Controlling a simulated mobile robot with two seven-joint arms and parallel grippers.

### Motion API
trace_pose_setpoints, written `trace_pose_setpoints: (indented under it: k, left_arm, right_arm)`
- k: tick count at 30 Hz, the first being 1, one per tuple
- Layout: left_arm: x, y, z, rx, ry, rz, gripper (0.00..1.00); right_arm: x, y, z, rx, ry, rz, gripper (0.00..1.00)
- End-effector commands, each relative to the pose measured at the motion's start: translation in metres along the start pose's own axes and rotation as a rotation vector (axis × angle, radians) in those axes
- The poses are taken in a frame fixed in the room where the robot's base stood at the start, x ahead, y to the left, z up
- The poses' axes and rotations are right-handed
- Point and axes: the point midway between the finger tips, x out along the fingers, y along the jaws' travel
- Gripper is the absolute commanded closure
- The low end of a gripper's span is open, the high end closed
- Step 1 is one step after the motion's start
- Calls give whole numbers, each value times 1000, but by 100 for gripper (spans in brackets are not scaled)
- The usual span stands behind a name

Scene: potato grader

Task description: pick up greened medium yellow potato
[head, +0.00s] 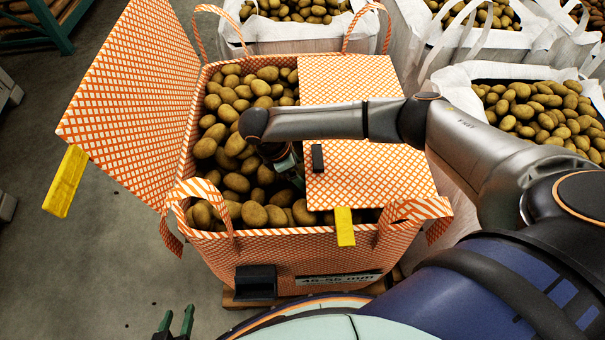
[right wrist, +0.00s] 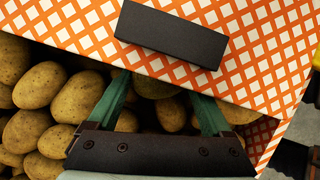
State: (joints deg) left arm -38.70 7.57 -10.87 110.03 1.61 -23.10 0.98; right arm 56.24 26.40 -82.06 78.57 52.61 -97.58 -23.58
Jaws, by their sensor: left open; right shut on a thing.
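Many yellow-brown potatoes (head: 236,100) fill the orange-checked bag (head: 285,245). My right gripper (head: 294,178) reaches down among them at the edge of the bag's right flap. In the right wrist view its green fingers (right wrist: 160,100) stand apart, with their tips partly under the flap. A dim, partly hidden potato (right wrist: 155,88) lies between the fingers, and the gripper is shut on it. I cannot tell its greening or size clearly. My left gripper (head: 176,322) is open and empty at the bottom edge, low in front of the bag.
A checked flap (head: 370,165) with a black block (head: 317,158) covers the bag's right part. Another flap (head: 135,100) stands up at left. Yellow tabs (head: 66,182) hang from the flaps. White potato bags (head: 470,75) stand behind and right.

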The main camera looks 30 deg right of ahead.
Motion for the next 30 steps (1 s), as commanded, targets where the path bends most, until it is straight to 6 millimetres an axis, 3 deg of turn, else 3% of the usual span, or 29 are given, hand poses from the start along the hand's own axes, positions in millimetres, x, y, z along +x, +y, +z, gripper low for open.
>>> trace_pose_setpoints:
  k: [6, 17, 23, 30]
  left_arm:
    - [0, 0, -1, 0, 2, 0, 52]
    - [0, 0, -1, 0, 2, 0, 52]
    - [0, 0, -1, 0, 2, -1, 52]
    - [2, 0, 2, 0, -2, -1, 52]
  right_arm:
    - [-1, 0, 0, 0, 0, 1, 75]
    - [-7, 0, -4, 0, 3, 2, 75]
    - [-29, 0, -17, -2, 3, 1, 75]
    - [-65, 0, -48, -3, 4, 2, 75]
